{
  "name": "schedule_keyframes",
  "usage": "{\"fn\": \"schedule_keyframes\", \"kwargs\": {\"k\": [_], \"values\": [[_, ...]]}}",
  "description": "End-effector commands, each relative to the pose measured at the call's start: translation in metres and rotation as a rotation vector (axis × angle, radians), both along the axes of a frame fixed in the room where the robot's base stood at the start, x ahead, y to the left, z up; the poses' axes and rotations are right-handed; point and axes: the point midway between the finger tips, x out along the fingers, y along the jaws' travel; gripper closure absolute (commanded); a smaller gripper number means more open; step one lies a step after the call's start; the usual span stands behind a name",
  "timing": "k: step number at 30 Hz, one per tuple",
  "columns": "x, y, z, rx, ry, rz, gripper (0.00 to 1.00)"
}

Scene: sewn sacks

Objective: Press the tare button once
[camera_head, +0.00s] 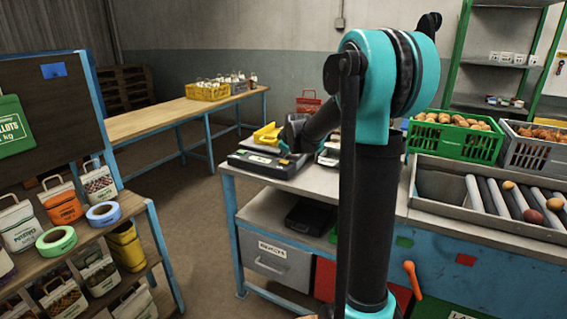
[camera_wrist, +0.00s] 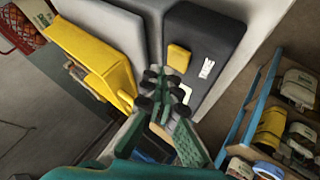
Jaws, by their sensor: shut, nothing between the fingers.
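A dark, flat scale-like unit (camera_head: 262,168) lies at the left end of the workbench. In the wrist view the dark unit (camera_wrist: 222,40) carries a raised yellow square button (camera_wrist: 179,57) and a white label (camera_wrist: 207,69). I cannot read whether this button is the tare button. My gripper (camera_wrist: 164,84) is shut and empty, its fingertips just below the yellow button in the picture. I cannot tell whether they touch the unit. In the head view my gripper (camera_head: 291,146) is small and dark at the unit's far right side.
A green crate of produce (camera_head: 455,143) and a roller tray (camera_head: 440,205) stand to the right. A shelf with sacks and tape rolls (camera_head: 103,215) is at left.

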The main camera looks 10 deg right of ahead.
Motion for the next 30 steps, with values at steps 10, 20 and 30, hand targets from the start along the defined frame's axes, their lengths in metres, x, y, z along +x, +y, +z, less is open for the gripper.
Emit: {"fn": "schedule_keyframes", "kwargs": {"k": [10,20,30], "values": [[0.0000,0.0000,0.0000,0.000,0.000,0.000,1.00],[0.0002,0.0000,-0.0035,0.000,0.000,0.000,1.00],[0.0001,0.0000,-0.0084,0.000,0.000,0.000,1.00]]}}
